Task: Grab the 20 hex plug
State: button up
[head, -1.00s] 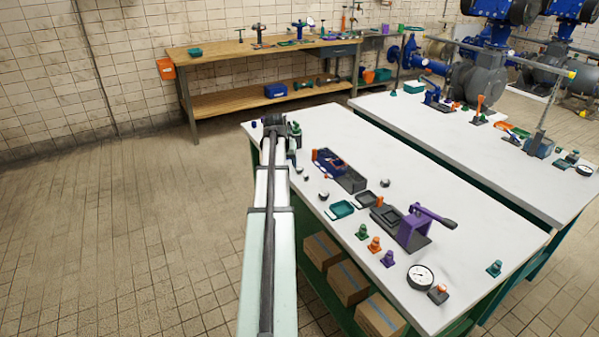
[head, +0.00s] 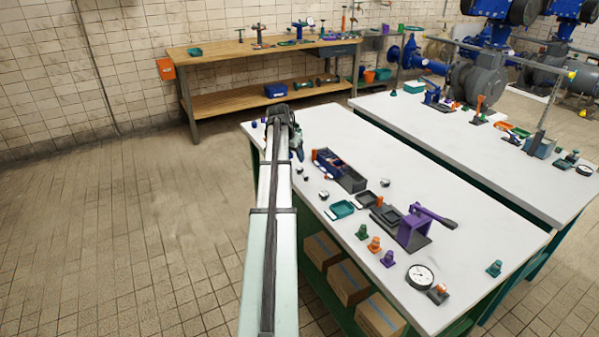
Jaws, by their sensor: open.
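Several small hex-shaped plugs stand on the near white table: a green plug (head: 362,231), an orange plug (head: 374,244), a purple plug (head: 388,258) and a teal plug (head: 494,268) further right. Their size marks are too small to read, so I cannot tell which one is the 20. My gripper (head: 297,152) is at the table's far left end, small and partly hidden behind my arm. It is open and well apart from these plugs. Whatever lies right under it is hard to make out.
A purple lever press (head: 418,228), a gauge (head: 420,276), a teal tray (head: 341,209) and a dark blue bin (head: 330,162) stand on the near table (head: 470,220). Its right part is mostly clear. A second white table (head: 500,150) and a wooden bench (head: 262,54) stand behind.

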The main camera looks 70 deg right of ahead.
aim_at(299, 169)
jog(key=shift+x, duration=4.55)
jog(key=shift+d+r, duration=0.1)
grip_shut()
